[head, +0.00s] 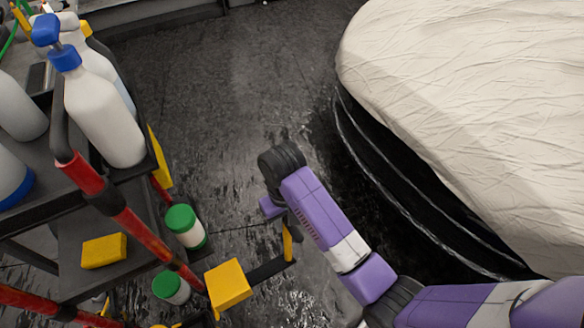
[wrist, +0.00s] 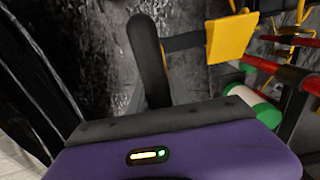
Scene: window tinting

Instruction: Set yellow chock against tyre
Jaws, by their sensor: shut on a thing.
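The yellow chock (head: 228,285) is a block joined to a flat dark bar with a slim yellow upright piece at its far end. My gripper (head: 288,238) is shut at that far end, with the block out to its left. In the wrist view the chock (wrist: 230,40) and its bar show beyond one dark finger (wrist: 150,62); the exact contact is hidden. The chock hangs close to the cart, apart from the car. I cannot make out a tyre; the covered car's dark lower side (head: 400,180) is at right.
A cart (head: 75,235) with red rails and spray bottles (head: 100,115) stands at left. Green-lidded jars (head: 185,226) are beside the chock. A pale cover (head: 470,110) lies over the car. Dark, wet-looking floor (head: 230,90) is open between cart and car.

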